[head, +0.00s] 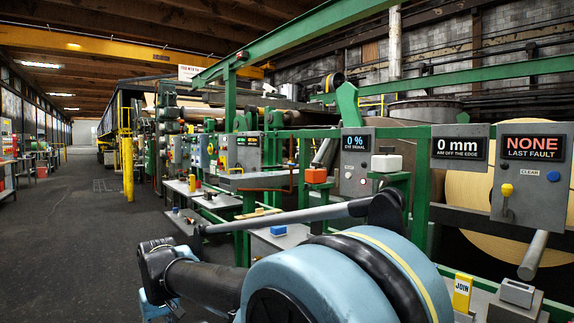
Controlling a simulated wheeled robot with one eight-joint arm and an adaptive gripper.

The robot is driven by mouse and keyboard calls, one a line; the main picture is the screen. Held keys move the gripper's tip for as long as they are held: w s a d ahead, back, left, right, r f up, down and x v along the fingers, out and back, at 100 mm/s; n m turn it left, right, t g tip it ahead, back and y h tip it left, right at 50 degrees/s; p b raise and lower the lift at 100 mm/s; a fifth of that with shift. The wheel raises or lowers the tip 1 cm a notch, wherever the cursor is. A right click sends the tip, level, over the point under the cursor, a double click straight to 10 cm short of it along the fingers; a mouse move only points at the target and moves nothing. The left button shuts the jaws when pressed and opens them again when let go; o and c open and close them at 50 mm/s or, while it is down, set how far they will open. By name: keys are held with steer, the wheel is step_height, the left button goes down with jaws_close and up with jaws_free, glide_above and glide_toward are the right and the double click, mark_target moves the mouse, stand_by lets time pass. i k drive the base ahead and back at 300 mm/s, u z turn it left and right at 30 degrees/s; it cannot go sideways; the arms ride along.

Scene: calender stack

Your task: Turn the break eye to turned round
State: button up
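I cannot tell for certain which part is the break eye. A grey panel with a display (355,142) reads "0 %" with a small line that looks like "EYE SIGNAL". Right of it a white block (386,164) sits on a green post, and left of it an orange block (316,175) sits on another green support. Which way either block faces is not clear. My arm fills the lower middle, in front of the machine. My gripper's fingers cannot be made out in this view.
A large tan roll (470,205) stands behind. A yellow "JOIN" block (462,292) is at lower right. Open dark floor (80,220) lies left.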

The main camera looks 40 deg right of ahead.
mark_target(312, 176)
steer(key=u, duration=0.55)
steer(key=k, duration=0.75)
steer(key=u, duration=0.55)
steer(key=i, duration=0.55)
steer(key=z, duration=0.65)
steer(key=i, duration=1.1)
steer(key=z, duration=1.35)
steer(key=i, duration=1)
steer(key=z, duration=0.7)
